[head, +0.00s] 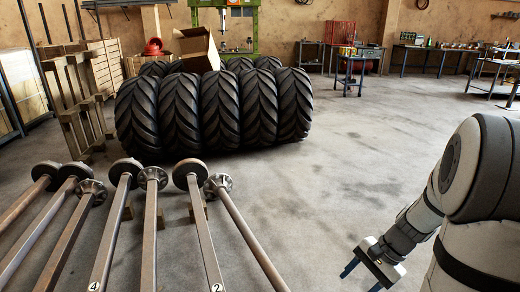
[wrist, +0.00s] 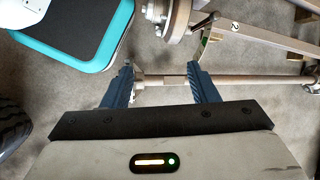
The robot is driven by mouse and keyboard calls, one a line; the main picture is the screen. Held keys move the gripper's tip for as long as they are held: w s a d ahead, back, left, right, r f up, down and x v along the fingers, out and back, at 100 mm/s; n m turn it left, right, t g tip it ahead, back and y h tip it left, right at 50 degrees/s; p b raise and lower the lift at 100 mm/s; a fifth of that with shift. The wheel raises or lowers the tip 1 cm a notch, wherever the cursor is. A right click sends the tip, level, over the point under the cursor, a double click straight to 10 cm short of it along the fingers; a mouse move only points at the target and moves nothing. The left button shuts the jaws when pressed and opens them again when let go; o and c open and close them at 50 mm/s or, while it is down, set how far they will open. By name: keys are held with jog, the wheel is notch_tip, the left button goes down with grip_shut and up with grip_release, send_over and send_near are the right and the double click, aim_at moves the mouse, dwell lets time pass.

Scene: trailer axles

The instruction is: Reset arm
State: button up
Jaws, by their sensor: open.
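My gripper (head: 364,274) hangs at the lower right of the head view, over bare floor to the right of the axles. In the wrist view my gripper (wrist: 163,75) shows two blue fingers spread apart, with nothing held between them. A thin axle (wrist: 240,80) lies in view beyond the fingertips. Another axle, marked 2 (wrist: 270,38), runs above it, with a round hub (wrist: 178,22) at its end. In the head view the axle marked 2 (head: 207,245) lies among several steel axles at the lower left.
Large black tyres (head: 220,108) stand in a row at the back, with an open cardboard box (head: 197,48) on them. A wooden pallet (head: 75,105) leans at the left. Workbenches (head: 425,55) line the far right. The floor (head: 370,150) in the middle is clear.

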jog(key=s+a+r+n+t+h+p, duration=0.1)
jog(key=s+a+r+n+p, duration=0.2)
jog(key=r, duration=0.4)
jog(key=s+a+r+n+t+h+p, duration=0.1)
jog(key=s+a+r+n+h+p, duration=0.1)
jog(key=r, duration=0.6)
jog(key=s+a+r+n+t+h+p, duration=0.1)
jog(key=s+a+r+n+h+p, duration=0.1)
jog(key=r, duration=0.6)
jog(key=s+a+n+p, duration=0.1)
jog(key=a+n+p, duration=0.1)
jog(key=n+p, duration=0.1)
jog(key=shift+s+r+n+p, duration=0.2)
jog(key=shift+s+n+p, duration=0.1)
jog(key=shift+n, duration=0.1)
jog(key=shift+s+r+h, duration=0.15)
jog(key=shift+h, duration=0.15)
